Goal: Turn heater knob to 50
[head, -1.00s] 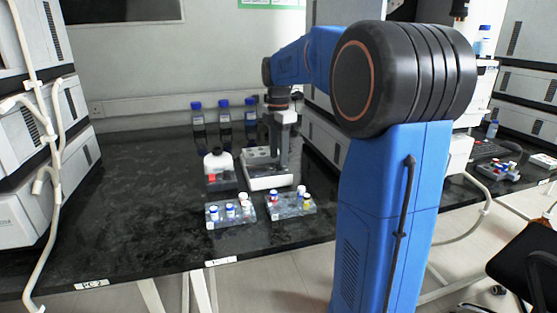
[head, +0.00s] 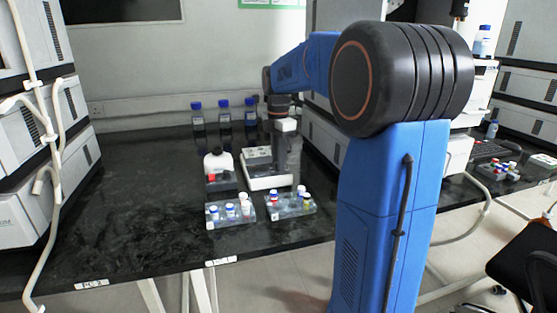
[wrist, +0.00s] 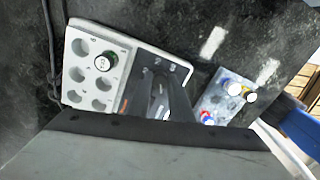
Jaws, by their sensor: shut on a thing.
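The heater (head: 262,183) stands on the black bench in the head view. It also shows in the wrist view as a white block with round wells (wrist: 83,85) beside a dark panel with white numerals (wrist: 176,66). A vial with a dark green cap (wrist: 102,62) sits in one well. My gripper (wrist: 157,100) reaches down over the dark panel, shut on the heater knob. The fingers hide the knob and its pointer, so its setting cannot be read. In the head view my gripper (head: 286,170) points down over the heater's right part.
Two vial racks (head: 228,218) (head: 290,210) stand in front of the heater; the right one (wrist: 215,95) is close to it. Several blue-capped bottles (head: 224,115) stand behind. The bench's left part is clear.

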